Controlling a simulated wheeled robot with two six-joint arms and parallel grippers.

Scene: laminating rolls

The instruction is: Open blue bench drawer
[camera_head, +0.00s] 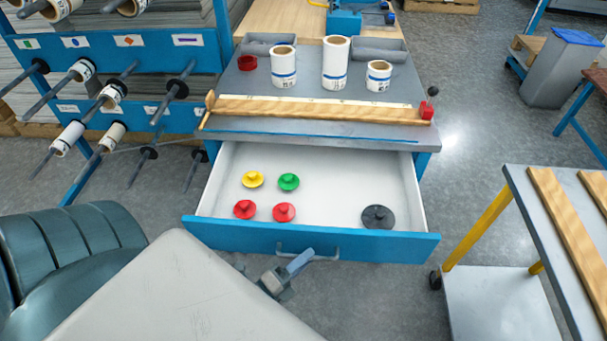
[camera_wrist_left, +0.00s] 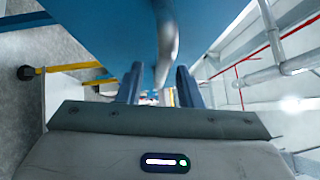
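The blue bench drawer (camera_head: 350,244) is pulled far out, its white inside showing in the head view. Its grey bar handle (camera_head: 318,257) is on the front panel and also shows in the left wrist view (camera_wrist_left: 167,45). My left gripper (camera_head: 298,264) is at the handle's left part. In the left wrist view its two fingers (camera_wrist_left: 159,85) stand apart, with the curved handle between and beyond them, nearer the right finger. I see a gap beside the bar, so the fingers look open. My right gripper is in neither view.
The drawer holds yellow, green, red and black knobbed discs (camera_head: 377,217). White rolls (camera_head: 335,62) and a wooden rule (camera_head: 320,110) are on the bench top. A trolley (camera_head: 520,215) stands right, a roll rack (camera_head: 115,90) left. Floor between drawer and trolley is clear.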

